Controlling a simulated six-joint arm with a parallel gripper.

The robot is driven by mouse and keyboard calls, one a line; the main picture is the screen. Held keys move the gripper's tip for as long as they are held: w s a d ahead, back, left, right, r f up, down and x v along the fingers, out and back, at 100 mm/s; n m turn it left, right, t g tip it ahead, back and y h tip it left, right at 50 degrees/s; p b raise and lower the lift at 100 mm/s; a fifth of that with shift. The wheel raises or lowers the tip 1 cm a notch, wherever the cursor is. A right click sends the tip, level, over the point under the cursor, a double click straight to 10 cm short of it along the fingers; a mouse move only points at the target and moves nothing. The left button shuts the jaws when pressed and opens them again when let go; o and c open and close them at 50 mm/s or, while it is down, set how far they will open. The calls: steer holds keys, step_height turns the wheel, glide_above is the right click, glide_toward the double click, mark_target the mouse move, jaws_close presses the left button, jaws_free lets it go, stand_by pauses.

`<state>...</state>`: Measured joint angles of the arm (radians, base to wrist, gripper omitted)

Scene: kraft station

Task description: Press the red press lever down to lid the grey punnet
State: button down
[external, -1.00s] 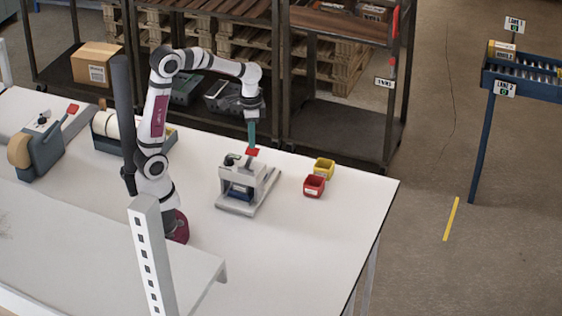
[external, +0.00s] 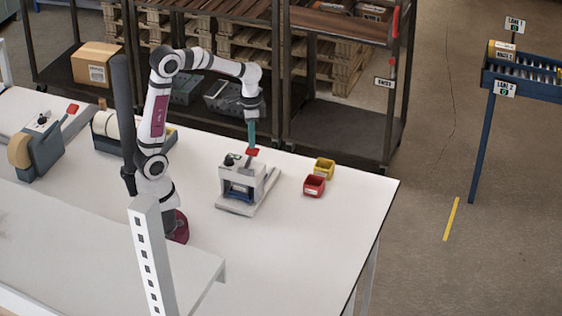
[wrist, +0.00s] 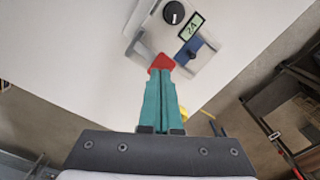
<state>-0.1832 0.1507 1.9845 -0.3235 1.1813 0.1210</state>
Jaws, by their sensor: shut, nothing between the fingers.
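The press (external: 228,181) is a light grey machine standing on the white table, with a dark knob on top and a dark blue part low inside its frame. Its red press lever (external: 252,153) sticks up at the back; its red pad also shows in the wrist view (wrist: 162,62). My gripper (external: 252,146) points down with teal fingers shut and empty. In the wrist view its fingertips (wrist: 161,72) are right at the red pad and seem to touch it. I cannot make out the grey punnet; the press frame probably hides it.
A red bin (external: 314,186) and a yellow bin (external: 324,168) stand right of the press. A tape dispenser (external: 40,145) is at the far left. Shelving (external: 340,110) stands behind the table.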

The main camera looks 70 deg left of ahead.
mark_target(252, 151)
steer(key=shift+f, duration=2.05)
stand_by(0.4)
steer(key=shift+r, duration=4.55)
steer(key=s+d+f+m+y, duration=0.1)
steer(key=s, duration=0.8)
steer(key=s+d+f+m, duration=0.1)
steer(key=s+f, duration=0.1)
steer(key=s, duration=0.8)
steer(key=shift+s+d+f+m+y, duration=0.2)
steer(key=shift+d+f+m+y, duration=0.1)
steer(key=shift+y, duration=0.1)
